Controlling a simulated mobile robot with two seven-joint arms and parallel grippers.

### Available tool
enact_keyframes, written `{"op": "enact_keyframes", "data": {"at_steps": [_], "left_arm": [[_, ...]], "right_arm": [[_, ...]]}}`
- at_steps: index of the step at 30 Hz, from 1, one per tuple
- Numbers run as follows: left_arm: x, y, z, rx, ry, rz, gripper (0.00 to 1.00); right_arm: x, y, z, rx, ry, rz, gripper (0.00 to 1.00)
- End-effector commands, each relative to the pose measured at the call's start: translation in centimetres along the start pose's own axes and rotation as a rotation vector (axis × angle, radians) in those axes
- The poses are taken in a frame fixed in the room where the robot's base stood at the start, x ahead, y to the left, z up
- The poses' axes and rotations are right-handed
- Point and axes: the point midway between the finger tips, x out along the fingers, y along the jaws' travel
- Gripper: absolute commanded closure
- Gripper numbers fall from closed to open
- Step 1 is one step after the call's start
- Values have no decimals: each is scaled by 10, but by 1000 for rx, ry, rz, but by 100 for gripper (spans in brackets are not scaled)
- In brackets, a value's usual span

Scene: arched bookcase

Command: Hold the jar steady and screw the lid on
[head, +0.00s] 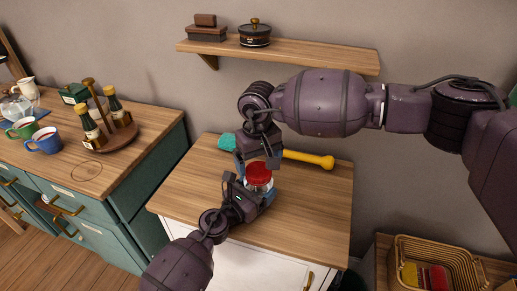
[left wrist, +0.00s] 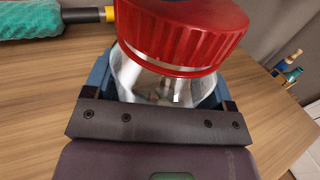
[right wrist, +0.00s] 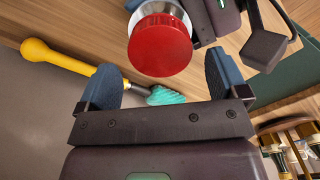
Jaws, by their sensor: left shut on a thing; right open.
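A clear glass jar (left wrist: 165,84) stands on the wooden counter top with a red ribbed lid (head: 258,174) on its mouth. The lid also shows in the left wrist view (left wrist: 185,30), where it looks slightly tilted; I cannot tell whether its thread is engaged. My left gripper (left wrist: 160,88) is shut around the jar's body, below the lid. My right gripper (head: 259,160) is open and empty, just behind and above the lid. In the right wrist view the red lid (right wrist: 160,46) appears beyond the gap between the fingers, not touching them.
A yellow-handled tool (head: 308,158) with a teal head (head: 227,142) lies behind the jar. A wall shelf (head: 290,53) hangs above. A basket (head: 437,258) is at lower right. The counter's front right is clear.

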Motion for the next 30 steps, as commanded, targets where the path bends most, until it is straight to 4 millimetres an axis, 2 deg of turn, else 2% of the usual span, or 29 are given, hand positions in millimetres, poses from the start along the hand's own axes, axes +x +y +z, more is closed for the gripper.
{"op": "enact_keyframes", "data": {"at_steps": [1, 6, 16, 25, 26, 30], "left_arm": [[0, 0, 0, 0, 0, 0, 89], [0, 0, 0, 0, 0, 0, 89], [0, 0, 0, 0, 0, 0, 89], [0, 0, 0, 0, 0, 0, 89], [0, 0, 0, 0, 0, 0, 89], [0, 0, 0, 0, 0, 0, 89]], "right_arm": [[8, 0, 0, 1, -2, -1, 8], [24, 0, 0, 1, -1, 0, 8], [27, 0, 0, 1, 0, 0, 8], [27, 0, 0, 1, 1, 0, 54], [27, 0, 0, 1, 1, 1, 58], [27, 0, 0, 24, 1, 1, 58]]}}
